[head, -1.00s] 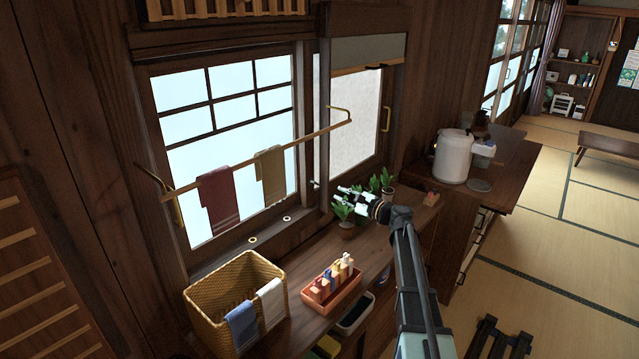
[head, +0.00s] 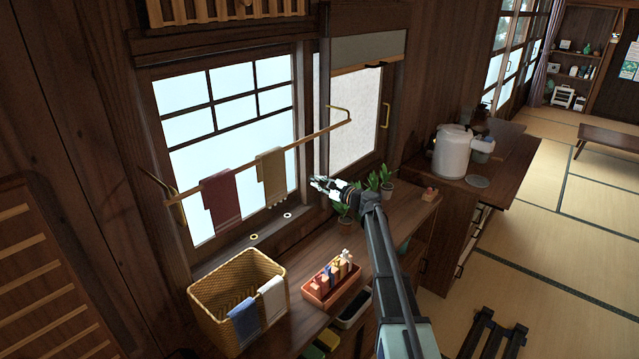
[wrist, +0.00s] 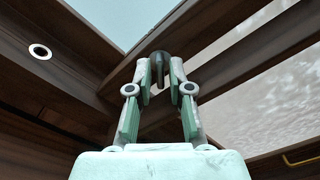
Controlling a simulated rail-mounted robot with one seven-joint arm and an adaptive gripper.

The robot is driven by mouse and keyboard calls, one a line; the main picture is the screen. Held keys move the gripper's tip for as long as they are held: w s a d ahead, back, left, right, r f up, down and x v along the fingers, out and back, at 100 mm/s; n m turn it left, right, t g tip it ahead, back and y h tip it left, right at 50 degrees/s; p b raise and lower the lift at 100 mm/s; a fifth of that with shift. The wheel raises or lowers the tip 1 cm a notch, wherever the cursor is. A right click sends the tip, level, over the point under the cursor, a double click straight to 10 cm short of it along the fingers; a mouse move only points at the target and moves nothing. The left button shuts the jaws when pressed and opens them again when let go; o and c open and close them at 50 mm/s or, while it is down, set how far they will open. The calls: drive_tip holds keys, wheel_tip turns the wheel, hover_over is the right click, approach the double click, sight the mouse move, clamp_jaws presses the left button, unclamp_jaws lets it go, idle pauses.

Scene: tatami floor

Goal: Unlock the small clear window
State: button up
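The window with clear, pale blue panes and a dark grid (head: 228,118) is at the left in the head view; its sash looks closed. A corner of its pane (wrist: 135,15) shows in the wrist view. A small dark latch knob (wrist: 160,63) is on the dark frame post between this pane and a frosted pane. My gripper (wrist: 160,68) is at the post, with its two fingertips apart on either side of the knob. Whether they touch it I cannot tell. In the head view my gripper (head: 316,182) hides the latch.
A rail (head: 262,160) with two towels crosses in front of the window. Potted plants (head: 375,185) stand right beside my arm. A wicker basket (head: 215,300) and a red tray (head: 325,290) are on the counter below.

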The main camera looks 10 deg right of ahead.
clamp_jaws()
drive_tip(key=shift+m, duration=2.2)
unclamp_jaws()
